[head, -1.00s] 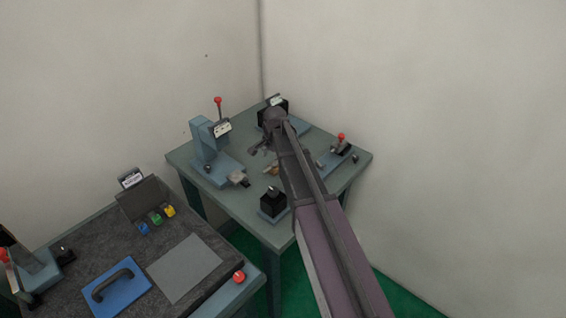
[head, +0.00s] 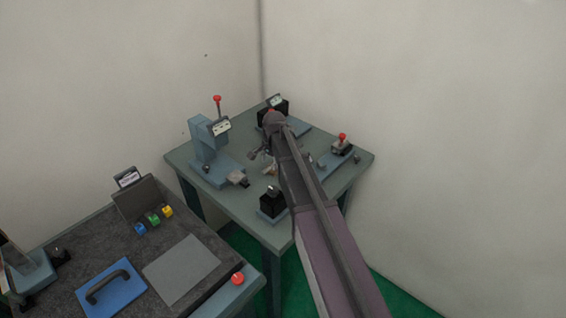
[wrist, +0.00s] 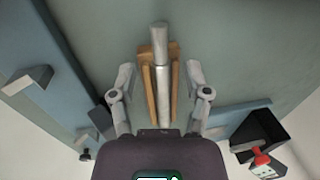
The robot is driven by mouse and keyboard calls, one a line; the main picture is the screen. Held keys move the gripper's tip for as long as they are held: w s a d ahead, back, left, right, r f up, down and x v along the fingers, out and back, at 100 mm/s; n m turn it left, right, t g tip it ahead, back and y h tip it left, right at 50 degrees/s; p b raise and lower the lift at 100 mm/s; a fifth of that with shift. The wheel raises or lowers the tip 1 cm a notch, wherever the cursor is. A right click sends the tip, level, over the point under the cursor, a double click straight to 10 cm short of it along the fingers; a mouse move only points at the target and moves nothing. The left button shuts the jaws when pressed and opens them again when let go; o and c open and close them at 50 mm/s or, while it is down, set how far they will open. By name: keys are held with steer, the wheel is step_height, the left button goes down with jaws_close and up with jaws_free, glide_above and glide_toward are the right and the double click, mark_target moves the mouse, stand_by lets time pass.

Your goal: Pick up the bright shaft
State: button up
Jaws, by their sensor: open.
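The bright shaft (wrist: 162,88) is a silvery cylinder. In the wrist view it lies lengthwise between two wooden rails of a small wooden holder (wrist: 147,92), its wider end beyond the rails. My gripper (wrist: 161,80) is open, with one finger on each side of the holder and shaft, apart from both. In the head view my arm hides most of the shaft, and my gripper (head: 262,154) shows only in part, low over the far table.
On the green-grey table (head: 225,137) stand a blue press with a red knob (head: 200,145), a black block (head: 271,201) and a red-knobbed fixture (head: 341,146). A black box with a red part (wrist: 262,150) shows at lower right in the wrist view. A dark bench (head: 100,240) is nearer.

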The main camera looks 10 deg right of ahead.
steer(key=shift+w+a+f+b, duration=0.1)
steer(key=shift+w+f+b, duration=0.1)
steer(key=shift+f+b, duration=0.9)
steer(key=shift+f, duration=0.15)
jaws_close()
